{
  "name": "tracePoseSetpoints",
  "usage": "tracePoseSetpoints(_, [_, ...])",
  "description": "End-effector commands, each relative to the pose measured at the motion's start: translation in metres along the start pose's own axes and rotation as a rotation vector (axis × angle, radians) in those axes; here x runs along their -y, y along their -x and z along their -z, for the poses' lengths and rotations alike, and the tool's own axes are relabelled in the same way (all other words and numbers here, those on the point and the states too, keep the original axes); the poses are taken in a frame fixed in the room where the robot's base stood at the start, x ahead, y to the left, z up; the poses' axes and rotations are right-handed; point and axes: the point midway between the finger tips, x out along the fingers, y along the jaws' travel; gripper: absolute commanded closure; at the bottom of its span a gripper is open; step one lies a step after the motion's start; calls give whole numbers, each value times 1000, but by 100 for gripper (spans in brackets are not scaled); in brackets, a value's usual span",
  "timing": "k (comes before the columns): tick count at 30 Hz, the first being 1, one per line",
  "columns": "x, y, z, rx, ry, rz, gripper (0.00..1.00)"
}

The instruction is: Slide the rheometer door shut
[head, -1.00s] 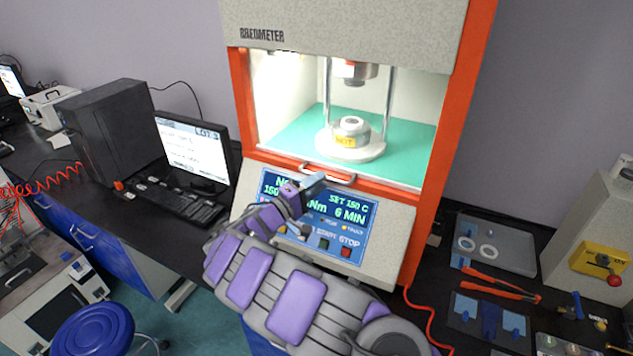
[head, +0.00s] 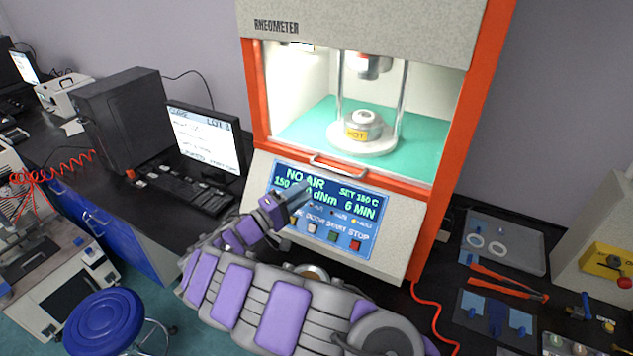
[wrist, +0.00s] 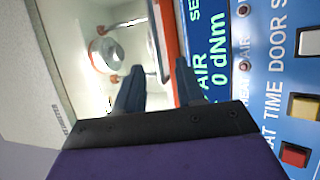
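The rheometer (head: 350,225) stands with its lit chamber uncovered. A metal door handle (head: 335,169) sits on the orange bar (head: 400,185) along the chamber opening's lower edge. My gripper (head: 298,194) is in front of the display, below and left of the handle, apart from it in the picture. In the wrist view its two dark fingers (wrist: 160,78) are spread with nothing between them. The gripper hides part of the display and buttons.
Inside the chamber, a round die marked HOT (head: 362,127) sits on a pale disc. A monitor (head: 205,138) and keyboard (head: 180,190) stand left. A tray (head: 530,250) and orange-handled tool (head: 510,283) lie right. A blue stool (head: 100,318) is at lower left.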

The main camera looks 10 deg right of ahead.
Motion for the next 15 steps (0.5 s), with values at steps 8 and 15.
tracePoseSetpoints(8, [3, 57, 1, -3, 2, 5, 62])
tracePoseSetpoints(15, [3, 82, 0, -2, 3, 3, 62])
